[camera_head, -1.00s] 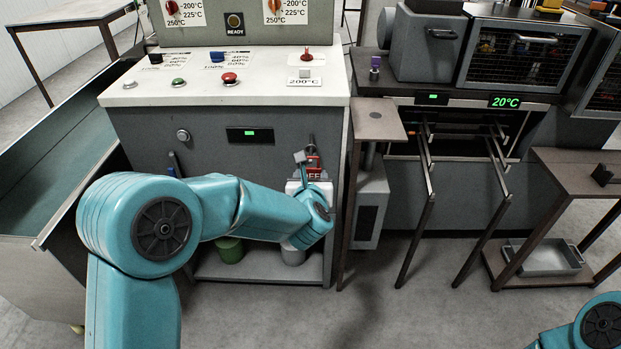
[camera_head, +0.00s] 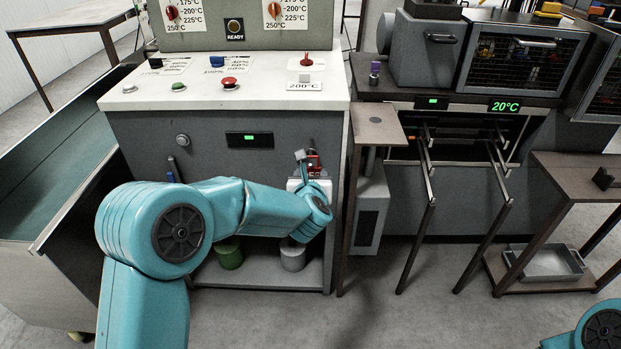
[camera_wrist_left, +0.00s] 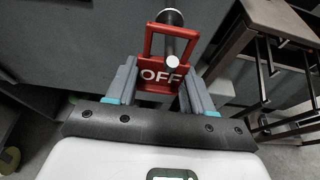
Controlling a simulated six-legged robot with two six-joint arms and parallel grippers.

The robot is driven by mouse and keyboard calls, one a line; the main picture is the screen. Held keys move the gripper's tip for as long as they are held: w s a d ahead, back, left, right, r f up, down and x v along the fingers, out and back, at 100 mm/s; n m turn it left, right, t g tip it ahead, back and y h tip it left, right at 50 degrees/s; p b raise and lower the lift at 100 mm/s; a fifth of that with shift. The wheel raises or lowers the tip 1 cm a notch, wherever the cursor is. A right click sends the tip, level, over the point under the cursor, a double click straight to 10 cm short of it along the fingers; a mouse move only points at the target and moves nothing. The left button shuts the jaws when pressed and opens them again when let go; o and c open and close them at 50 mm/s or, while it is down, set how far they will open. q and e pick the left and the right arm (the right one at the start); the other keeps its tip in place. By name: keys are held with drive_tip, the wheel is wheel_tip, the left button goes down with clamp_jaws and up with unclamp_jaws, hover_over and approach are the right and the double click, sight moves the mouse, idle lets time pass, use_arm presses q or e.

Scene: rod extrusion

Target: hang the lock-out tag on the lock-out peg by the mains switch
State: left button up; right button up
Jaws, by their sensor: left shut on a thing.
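The red lock-out tag, lettered OFF (camera_wrist_left: 163,76), is between the fingers of my left gripper (camera_wrist_left: 160,84) in the left wrist view. The gripper is shut on it. The tag has a red open loop at its top. A dark peg with a pale round end (camera_wrist_left: 173,62) overlaps this loop in the picture; I cannot tell for certain whether it passes through. In the head view, red parts (camera_head: 314,160) show on the cabinet front just above my left wrist, which hides most of the gripper and tag. My right gripper is out of view.
The grey control cabinet (camera_head: 145,140) stands in front of me, with knobs and buttons on its white top (camera_head: 260,92). A narrow brown side table (camera_head: 376,120) and rails are right of it. A green pot (camera_head: 229,255) stands on the low shelf.

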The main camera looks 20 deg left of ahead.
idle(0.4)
use_arm(q)
drive_tip(key=o, duration=1.5)
